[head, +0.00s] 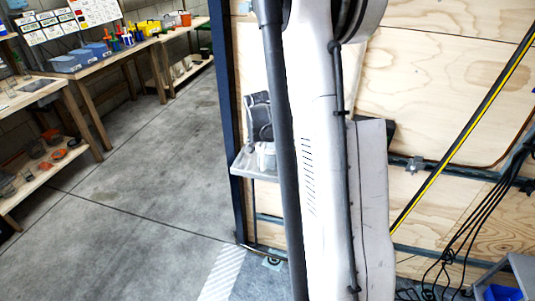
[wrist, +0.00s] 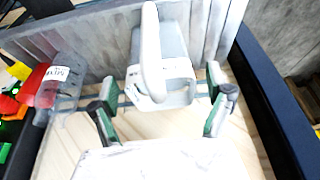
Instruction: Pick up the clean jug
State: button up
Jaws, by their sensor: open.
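A pale grey-white jug (wrist: 168,78) with a thick looped handle (wrist: 151,45) stands near the middle of the wrist view. It carries a small label that I cannot read. My gripper (wrist: 160,108) is open, with one green-padded finger to the left of the jug and one to the right. Nothing is visibly held between them. I cannot tell whether either finger touches the jug. In the head view, a white object that looks like the jug (head: 266,155) is partly hidden behind my arm, on a grey shelf (head: 247,167).
A clear container with a red part (wrist: 45,85) and a label stands left of the jug. A grey ribbed wall is close behind. A dark blue post (wrist: 270,85) runs along the right. In the head view, workbenches (head: 125,50) stand at left, with clear floor (head: 150,170) between.

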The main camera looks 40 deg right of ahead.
jog(key=c, duration=1.9)
jog(key=shift+o, duration=0.2)
jog(key=shift+r, duration=0.25)
